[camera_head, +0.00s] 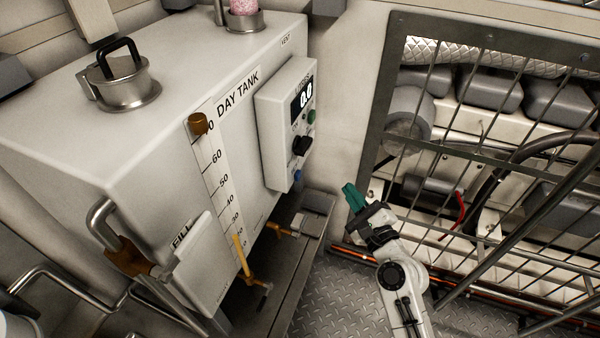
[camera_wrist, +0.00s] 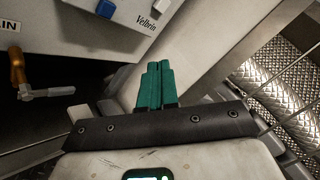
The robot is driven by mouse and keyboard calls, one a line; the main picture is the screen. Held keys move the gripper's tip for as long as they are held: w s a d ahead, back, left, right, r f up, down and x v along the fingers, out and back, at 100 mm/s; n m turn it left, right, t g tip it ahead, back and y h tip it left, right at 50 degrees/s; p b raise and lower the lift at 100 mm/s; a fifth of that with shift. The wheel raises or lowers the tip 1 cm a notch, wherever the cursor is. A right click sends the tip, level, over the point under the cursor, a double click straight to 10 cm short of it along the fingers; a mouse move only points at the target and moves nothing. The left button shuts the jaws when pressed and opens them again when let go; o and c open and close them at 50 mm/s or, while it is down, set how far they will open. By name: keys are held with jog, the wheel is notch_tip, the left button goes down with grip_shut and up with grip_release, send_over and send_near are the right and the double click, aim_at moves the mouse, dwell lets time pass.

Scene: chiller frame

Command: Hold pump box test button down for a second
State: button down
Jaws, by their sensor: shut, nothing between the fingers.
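I cannot read which is the test button. My gripper (camera_head: 350,196) has teal fingers, shut and empty, to the right of and below the box, apart from it. In the wrist view the fingers (camera_wrist: 156,70) point up the picture, with blue parts (camera_wrist: 105,8) at the top edge.
The day tank (camera_head: 150,150) fills the left, with a level scale and a brown-handled valve (camera_wrist: 16,70) low down. A barred guard (camera_head: 480,150) over hoses and machinery stands to the right. A dark ledge (camera_head: 316,213) lies under the tank. Open space separates box and gripper.

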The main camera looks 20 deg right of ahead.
aim_at(298, 175)
jog(key=w+a+p, duration=0.4)
jog(key=w+a, duration=0.1)
jog(key=a, duration=0.2)
dwell(0.6)
jog(key=shift+w+a, duration=0.1)
dwell(1.9)
jog(key=shift+w+a+p, duration=0.25)
jog(key=shift+a+p, duration=0.05)
jog(key=shift+p, duration=0.05)
jog(key=shift+w+a, duration=0.25)
jog(key=shift+a, duration=0.1)
dwell(2.0)
jog(key=shift+s+d, duration=0.1)
dwell(0.9)
jog(key=shift+s+d, duration=0.45)
jog(key=shift+d, duration=0.15)
jog(key=shift+d, duration=0.1)
